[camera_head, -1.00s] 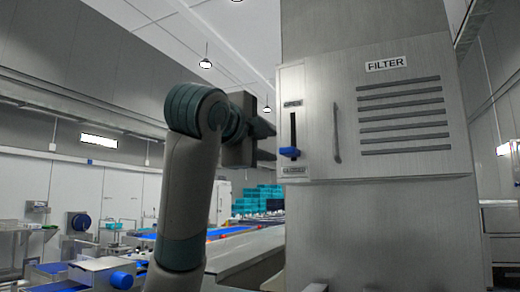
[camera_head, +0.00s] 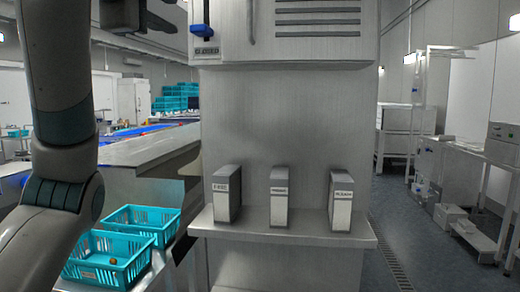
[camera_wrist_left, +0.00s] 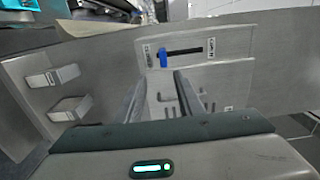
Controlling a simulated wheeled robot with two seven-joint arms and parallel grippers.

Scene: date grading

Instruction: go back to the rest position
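My left arm rises at the left of the head view, and its gripper (camera_head: 158,18) is partly cut off by the top edge. In the left wrist view the two fingers of this gripper (camera_wrist_left: 160,82) stand apart with nothing between them. They point at the grey filter panel (camera_wrist_left: 225,75), apart from its slider. The slider's blue knob (camera_head: 202,30) sits at the low end of its slot. The knob also shows in the left wrist view (camera_wrist_left: 163,58). My right gripper is in neither view.
Three grey labelled boxes (camera_head: 283,198) stand on a shelf (camera_head: 280,236) under the panel. Two teal crates (camera_head: 138,222) are at the lower left, beside my left arm. A long conveyor (camera_head: 150,148) runs behind. Open floor (camera_head: 425,255) lies to the right.

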